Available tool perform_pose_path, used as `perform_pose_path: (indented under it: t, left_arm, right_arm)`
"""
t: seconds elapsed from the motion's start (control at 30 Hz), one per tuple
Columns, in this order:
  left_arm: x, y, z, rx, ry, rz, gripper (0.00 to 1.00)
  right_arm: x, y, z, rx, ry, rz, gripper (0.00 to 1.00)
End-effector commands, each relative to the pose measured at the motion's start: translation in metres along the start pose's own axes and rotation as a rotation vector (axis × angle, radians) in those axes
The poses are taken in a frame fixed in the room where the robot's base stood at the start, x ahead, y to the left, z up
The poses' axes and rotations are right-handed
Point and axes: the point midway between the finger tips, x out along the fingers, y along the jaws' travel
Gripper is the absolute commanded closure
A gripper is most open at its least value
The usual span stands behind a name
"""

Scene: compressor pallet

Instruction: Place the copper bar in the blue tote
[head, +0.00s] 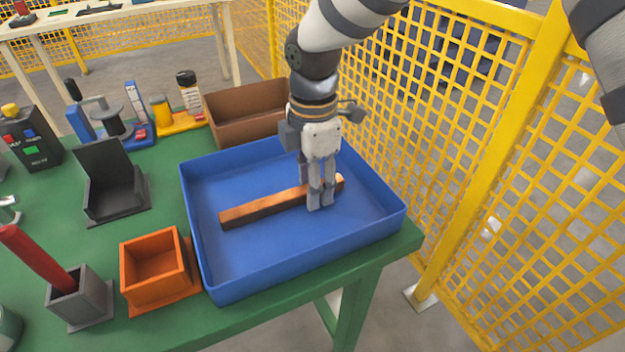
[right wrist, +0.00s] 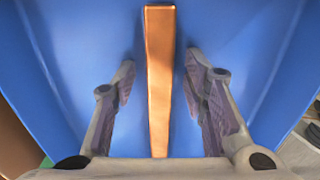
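The copper bar (head: 255,209) lies inside the blue tote (head: 250,282), slanting across its floor. My right gripper (head: 320,205) is down in the tote at the right part of the bar, its fingers hiding a piece of it. In the right wrist view the bar (right wrist: 160,75) runs between the fingers of the right gripper (right wrist: 159,65). The fingers are spread, with a blue gap on each side of the bar, so the gripper is open. My left gripper is not in view.
Left of the tote are an orange box (head: 155,270), a grey holder (head: 80,300) with a red bar and a black holder (head: 115,190). A brown bin (head: 240,110) stands behind it. A yellow mesh fence (head: 480,170) rises at the right, beyond the green table edge.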

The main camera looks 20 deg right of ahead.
Motion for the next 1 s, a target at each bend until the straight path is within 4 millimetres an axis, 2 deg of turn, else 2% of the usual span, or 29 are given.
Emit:
perform_pose_path:
  t: [0.17,0.27,0.4,0.6,0.73,1.0]
  left_arm:
    - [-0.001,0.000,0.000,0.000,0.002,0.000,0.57]
    - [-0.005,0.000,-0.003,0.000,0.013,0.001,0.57]
    - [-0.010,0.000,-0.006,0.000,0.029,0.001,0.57]
    - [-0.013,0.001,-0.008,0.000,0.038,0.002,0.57]
    - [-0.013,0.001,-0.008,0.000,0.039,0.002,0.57]
    - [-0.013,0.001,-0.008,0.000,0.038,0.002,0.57]
  right_arm:
    - [-0.008,0.001,0.000,0.000,0.000,0.003,0.60]
    - [-0.031,0.001,0.000,0.001,0.001,0.008,0.60]
    - [-0.071,0.001,0.000,0.001,0.002,0.010,0.60]
    - [-0.112,0.001,0.000,0.001,0.002,0.004,0.60]
    - [-0.121,0.000,0.000,0.000,0.001,-0.001,0.60]
    - [-0.122,0.000,0.000,0.000,0.000,-0.003,0.60]
